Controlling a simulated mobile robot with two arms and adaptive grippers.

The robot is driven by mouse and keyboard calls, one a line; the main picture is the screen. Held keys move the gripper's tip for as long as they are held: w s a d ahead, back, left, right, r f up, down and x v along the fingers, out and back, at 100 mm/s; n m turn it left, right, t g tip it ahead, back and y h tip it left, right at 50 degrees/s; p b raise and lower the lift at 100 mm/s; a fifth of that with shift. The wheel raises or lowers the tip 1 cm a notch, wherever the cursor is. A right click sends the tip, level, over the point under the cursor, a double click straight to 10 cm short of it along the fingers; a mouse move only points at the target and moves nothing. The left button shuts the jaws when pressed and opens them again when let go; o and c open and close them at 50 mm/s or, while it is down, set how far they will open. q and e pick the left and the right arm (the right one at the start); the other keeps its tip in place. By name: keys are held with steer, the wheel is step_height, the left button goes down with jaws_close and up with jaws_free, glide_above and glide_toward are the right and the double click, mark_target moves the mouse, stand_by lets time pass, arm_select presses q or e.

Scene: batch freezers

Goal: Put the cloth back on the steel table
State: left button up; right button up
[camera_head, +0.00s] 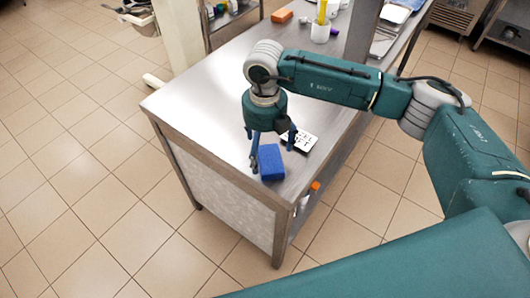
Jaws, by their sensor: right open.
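A blue block-like piece (271,164), which looks like the folded cloth, is at the near end of the steel table (195,100). My right gripper (273,150) points down over this end of the table. Its fingers are apart, one at the left of the blue piece and one behind it to the right. I cannot tell whether the fingers touch it, or whether it lies flat on the steel. My left gripper is not in view.
A white card with black marks (304,138) lies right of the gripper. An orange block (282,16) and a white container (320,33) with yellow items stand farther back. A lower shelf holds an orange-capped item (314,187). The table's left part is bare.

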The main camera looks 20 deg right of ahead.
mark_target(265, 157)
step_height(265, 157, up, 10)
steer(key=b, duration=0.2)
stand_by(0.5)
